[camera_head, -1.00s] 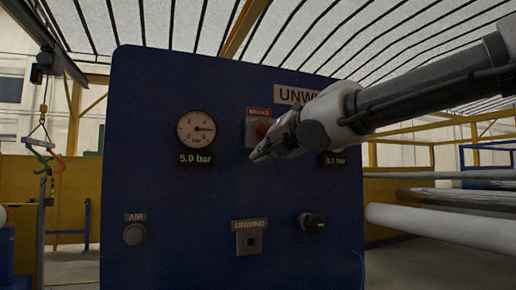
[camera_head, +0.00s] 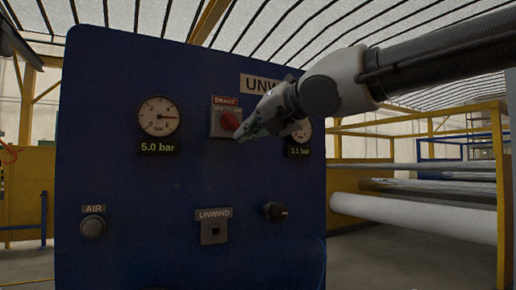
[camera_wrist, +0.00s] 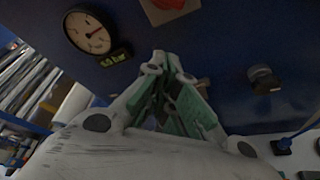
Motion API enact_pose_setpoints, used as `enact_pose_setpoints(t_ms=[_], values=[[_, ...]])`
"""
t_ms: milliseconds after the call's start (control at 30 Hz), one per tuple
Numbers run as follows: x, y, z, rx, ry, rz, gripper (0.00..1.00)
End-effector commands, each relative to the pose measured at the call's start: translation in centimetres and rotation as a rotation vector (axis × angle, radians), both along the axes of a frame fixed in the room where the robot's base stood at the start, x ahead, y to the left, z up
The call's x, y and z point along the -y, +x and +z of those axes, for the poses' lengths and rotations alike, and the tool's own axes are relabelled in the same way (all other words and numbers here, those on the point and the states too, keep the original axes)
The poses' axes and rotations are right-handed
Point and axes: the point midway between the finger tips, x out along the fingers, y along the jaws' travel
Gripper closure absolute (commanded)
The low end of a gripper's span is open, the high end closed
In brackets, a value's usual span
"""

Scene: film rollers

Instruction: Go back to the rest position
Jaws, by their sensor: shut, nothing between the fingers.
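My gripper (camera_head: 246,131) is shut and empty in front of the blue control panel (camera_head: 110,185), just right of and below the red brake knob (camera_head: 230,121). In the wrist view my gripper (camera_wrist: 168,62) shows its closed green-padded fingers pointing at the panel, apart from the knobs as far as I can tell.
The panel also carries a left gauge (camera_head: 159,117) reading 5.0 bar, an AIR button (camera_head: 92,226), an UNWIND socket (camera_head: 213,231) and a black knob (camera_head: 275,211). White rollers (camera_head: 420,215) and a yellow frame (camera_head: 502,200) stand to the right.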

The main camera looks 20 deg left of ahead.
Motion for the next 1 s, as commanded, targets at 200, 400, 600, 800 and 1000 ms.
enact_pose_setpoints(t_ms=[200, 400, 600, 800, 1000], values=[[0.0, 0.0, 0.0, -0.025, 0.016, -0.008, 1.00], [1.5, 0.6, -4.5, -0.436, 0.124, -0.195, 1.00], [11.8, 0.7, -17.2, -1.099, 0.288, -0.748, 1.00], [26.9, -0.1, -25.2, -1.458, 0.589, -1.356, 1.00], [41.6, -5.7, -31.7, -1.636, 1.009, -1.922, 1.00]])
